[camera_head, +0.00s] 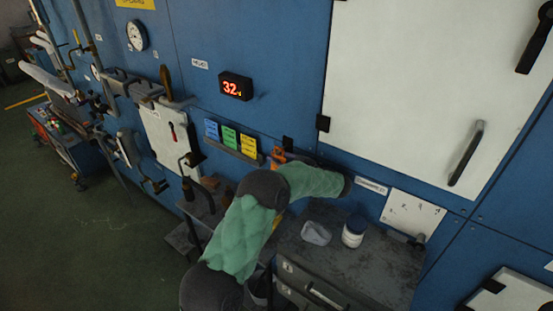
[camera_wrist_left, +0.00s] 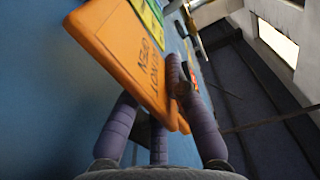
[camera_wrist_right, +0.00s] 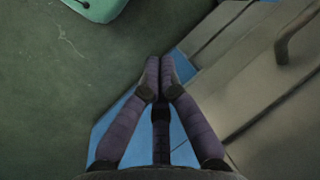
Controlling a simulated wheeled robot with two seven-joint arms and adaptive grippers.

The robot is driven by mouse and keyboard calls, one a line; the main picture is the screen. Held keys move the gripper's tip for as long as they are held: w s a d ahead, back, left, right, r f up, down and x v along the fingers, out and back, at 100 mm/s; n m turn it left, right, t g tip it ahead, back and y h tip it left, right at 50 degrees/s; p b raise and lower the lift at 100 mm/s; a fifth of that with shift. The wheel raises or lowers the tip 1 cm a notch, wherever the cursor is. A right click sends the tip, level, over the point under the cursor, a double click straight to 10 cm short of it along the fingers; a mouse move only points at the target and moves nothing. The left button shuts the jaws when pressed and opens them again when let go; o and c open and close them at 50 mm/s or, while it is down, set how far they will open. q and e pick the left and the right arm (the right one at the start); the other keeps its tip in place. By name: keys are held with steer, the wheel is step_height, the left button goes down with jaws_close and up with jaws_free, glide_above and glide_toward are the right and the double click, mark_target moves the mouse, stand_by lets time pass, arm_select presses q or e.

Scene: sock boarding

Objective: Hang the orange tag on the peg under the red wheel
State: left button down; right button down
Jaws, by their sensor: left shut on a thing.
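The orange tag (camera_wrist_left: 125,45) with dark lettering, "DO NOT OPEN", is in my left gripper (camera_wrist_left: 158,90), tilted, in the left wrist view. The purple fingers are shut on it. In the head view only a small piece of the orange tag (camera_head: 278,156) shows, just right of the tag rail, and my green-sleeved left arm hides most of the gripper. My right gripper (camera_wrist_right: 158,85) has its fingertips together with nothing visible between them, in the right wrist view. I cannot make out the red wheel or its peg for sure.
Blue, green and yellow tags (camera_head: 230,137) stand on a rail on the blue wall, below a red digital display (camera_head: 235,86). A dark cabinet (camera_head: 380,262) with a white jar (camera_head: 354,231) and a grey cloth (camera_head: 316,233) stands lower right. Levers and pipes project at left.

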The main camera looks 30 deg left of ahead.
arm_select(q)
steer(key=c, duration=1.3)
jaws_free()
steer(key=shift+p, duration=0.5)
steer(key=shift+r+p, duration=0.15)
steer(key=shift+p, duration=0.8)
steer(key=d+b, duration=0.1)
steer(key=d, duration=0.9)
steer(key=shift+s+d+f, duration=0.2)
steer(key=shift+s+d, duration=0.2)
steer(key=shift+s, duration=0.05)
